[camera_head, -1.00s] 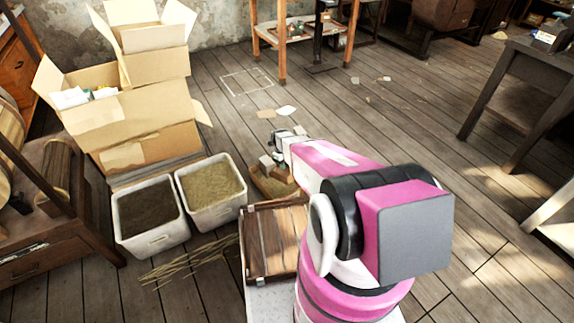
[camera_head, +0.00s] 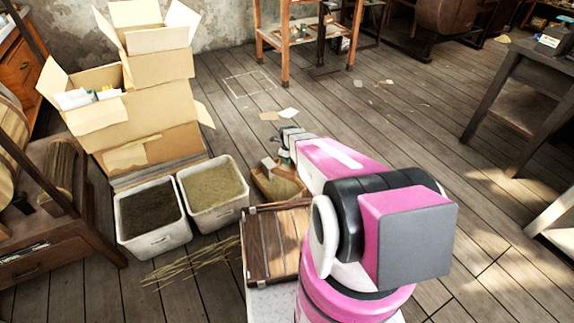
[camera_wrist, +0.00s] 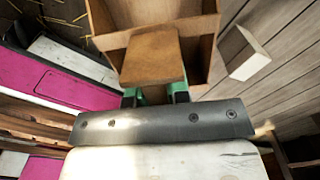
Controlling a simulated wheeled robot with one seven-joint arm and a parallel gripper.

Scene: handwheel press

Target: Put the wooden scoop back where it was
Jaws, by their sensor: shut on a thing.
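My gripper (camera_wrist: 155,97) has green fingertips shut on a brown wooden piece, which I take to be the wooden scoop (camera_wrist: 152,58). Only its flat, blocky near part shows clearly in the wrist view. An open wooden box (camera_wrist: 207,45) with low walls lies just behind the held piece there. Whether the two touch, I cannot tell. In the head view the wooden box (camera_head: 279,187) sits on the floor beyond the slatted wooden lid or crate. My gripper (camera_head: 285,156) is at its far side, partly hidden by my arm.
A pale block (camera_wrist: 243,53) lies on the floor beside the box. Two white bins, one with dark soil (camera_head: 152,208) and one with tan grain (camera_head: 213,186), stand left. Cardboard boxes (camera_head: 150,110) are stacked behind them. The slatted crate (camera_head: 270,245) is close to my arm.

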